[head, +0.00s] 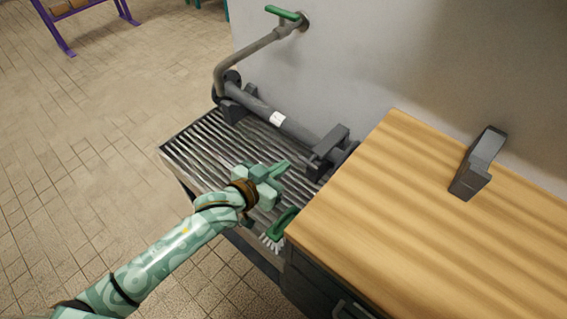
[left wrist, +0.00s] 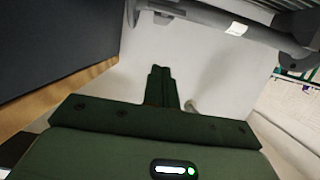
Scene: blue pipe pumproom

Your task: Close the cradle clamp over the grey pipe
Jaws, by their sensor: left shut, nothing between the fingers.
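The grey pipe (head: 295,128) lies along the wall above a ribbed rack, with a white label on it. A dark grey cradle clamp (head: 330,142) sits at its right end; I cannot tell whether its top part is fully down over the pipe. A second dark support (head: 236,108) holds the left end. My left gripper (head: 284,168) is shut and empty above the rack, in front of the pipe and apart from the clamp. In the left wrist view its fingers (left wrist: 160,72) are together, and the pipe (left wrist: 205,14) crosses the top right. My right gripper is not in view.
The ribbed rack (head: 190,150) joins a wooden counter (head: 400,210) on the right. A grey block (head: 477,165) stands on the counter. A green-handled brush (head: 280,226) hangs at the rack's front edge. A bent pipe with a green valve handle (head: 283,13) rises at the back.

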